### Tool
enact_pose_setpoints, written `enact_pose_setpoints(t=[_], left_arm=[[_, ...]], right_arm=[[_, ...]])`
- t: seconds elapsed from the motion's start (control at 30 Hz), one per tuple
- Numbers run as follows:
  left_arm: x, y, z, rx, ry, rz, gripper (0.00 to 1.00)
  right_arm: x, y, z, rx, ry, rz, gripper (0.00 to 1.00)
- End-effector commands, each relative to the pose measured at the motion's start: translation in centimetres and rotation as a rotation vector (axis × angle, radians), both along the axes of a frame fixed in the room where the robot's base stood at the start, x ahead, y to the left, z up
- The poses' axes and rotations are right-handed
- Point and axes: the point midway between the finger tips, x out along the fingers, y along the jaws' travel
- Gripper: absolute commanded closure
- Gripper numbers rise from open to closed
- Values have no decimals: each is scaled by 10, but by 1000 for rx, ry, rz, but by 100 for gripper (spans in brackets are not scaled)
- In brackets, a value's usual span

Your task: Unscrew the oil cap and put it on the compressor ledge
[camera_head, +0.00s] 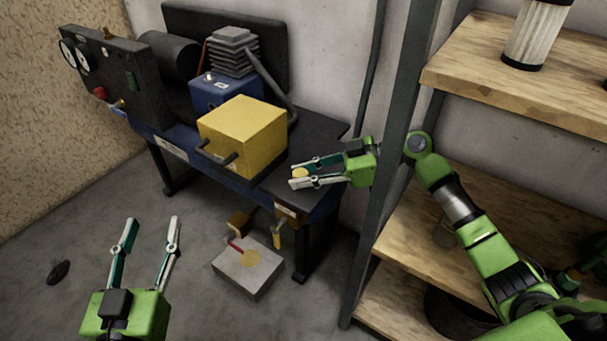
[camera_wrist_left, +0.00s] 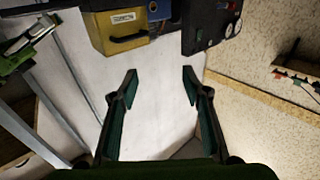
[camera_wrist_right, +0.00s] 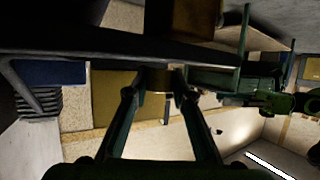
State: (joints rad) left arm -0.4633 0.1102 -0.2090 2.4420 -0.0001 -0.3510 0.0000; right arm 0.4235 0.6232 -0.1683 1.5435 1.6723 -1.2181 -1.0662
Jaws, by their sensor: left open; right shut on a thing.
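The oil cap (camera_head: 299,173), a small yellow disc, sits between the fingertips of my right gripper (camera_head: 296,175), which is shut on it. They are over the dark ledge (camera_head: 318,145) at the compressor's right end; I cannot tell whether the cap touches it. In the right wrist view the cap (camera_wrist_right: 158,79) shows dimly between the fingertips. The compressor (camera_head: 220,90) has a blue body and a grey finned head. My left gripper (camera_head: 150,222) is open and empty, low at the front left; its spread fingers also show in the left wrist view (camera_wrist_left: 161,75).
A yellow box (camera_head: 250,130) stands on the compressor bench left of my right gripper. A grey container (camera_head: 249,267) is on the floor below. A wooden shelf unit (camera_head: 440,215) with a dark post stands close to my right arm. The floor at left is mostly clear.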

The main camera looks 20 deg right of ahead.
Motion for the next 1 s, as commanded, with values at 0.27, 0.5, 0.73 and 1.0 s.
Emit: enact_pose_setpoints(t=[0.27, 0.5, 0.73, 1.0], left_arm=[[0, -1, 5, -7, -27, -1, 57], [0, -1, 8, -11, -42, -3, 57], [0, -2, 12, -16, -61, -4, 57], [-1, -2, 17, -24, -87, -5, 57]], right_arm=[[0, 0, -1, 1, 0, 0, 99], [0, 0, -2, 1, 0, 0, 99], [0, 0, -3, 1, 0, 0, 99], [0, 0, -4, 1, 0, 0, 99]])
